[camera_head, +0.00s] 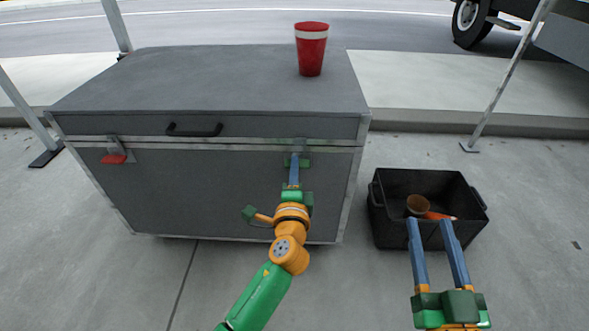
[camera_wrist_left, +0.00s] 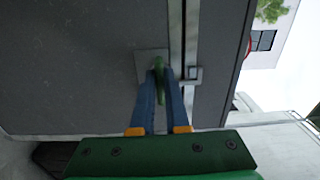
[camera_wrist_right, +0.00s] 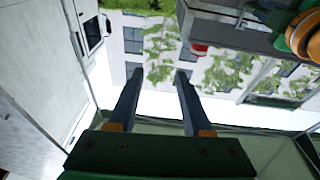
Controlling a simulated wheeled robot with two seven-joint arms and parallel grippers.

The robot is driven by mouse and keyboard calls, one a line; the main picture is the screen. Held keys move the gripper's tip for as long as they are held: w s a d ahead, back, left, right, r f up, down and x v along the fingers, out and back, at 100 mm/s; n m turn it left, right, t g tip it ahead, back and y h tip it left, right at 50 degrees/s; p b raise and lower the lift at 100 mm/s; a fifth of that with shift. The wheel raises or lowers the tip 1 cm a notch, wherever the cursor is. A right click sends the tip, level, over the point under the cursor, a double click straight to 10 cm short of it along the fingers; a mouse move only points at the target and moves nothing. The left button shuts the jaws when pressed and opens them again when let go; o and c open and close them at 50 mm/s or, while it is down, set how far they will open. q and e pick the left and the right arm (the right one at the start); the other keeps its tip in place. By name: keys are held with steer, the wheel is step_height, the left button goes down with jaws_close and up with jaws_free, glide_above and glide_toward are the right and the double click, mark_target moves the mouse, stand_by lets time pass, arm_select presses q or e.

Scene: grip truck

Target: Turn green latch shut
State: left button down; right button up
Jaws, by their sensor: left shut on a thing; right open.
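The green latch (camera_wrist_left: 158,78) is on the front of the grey case (camera_head: 220,185), near its right end, just below the lid seam. In the head view the latch (camera_head: 304,162) is mostly hidden by my fingers. My left gripper (camera_head: 294,160) is shut on the green latch, with the blue fingers on either side of it in the left wrist view (camera_wrist_left: 160,85). A red latch (camera_head: 114,158) is on the left of the case front. My right gripper (camera_head: 429,222) is open and empty, in front of the black crate.
A red cup (camera_head: 311,50) with a white band stands on the case lid (camera_head: 200,75). A black handle (camera_head: 194,130) is on the lid's front. A black crate (camera_head: 385,215) with a brown round item (camera_head: 418,204) and an orange item sits on the ground at right. Thin metal poles (camera_head: 508,80) stand around.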

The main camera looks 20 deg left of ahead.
arm_select(q)
steer(key=shift+f, duration=0.1)
steer(key=c, duration=0.9)
jaws_free()
steer(key=p+v, duration=0.1)
steer(key=v, duration=0.6)
steer(key=shift+s, duration=0.1)
arm_select(e)
step_height(320, 180, down, 8)
steer(key=d+g+h, duration=0.1)
steer(key=g, duration=0.3)
steer(key=shift+s+g+h, duration=0.15)
steer(key=shift+g+h, duration=0.15)
steer(key=shift+d+f, duration=0.1)
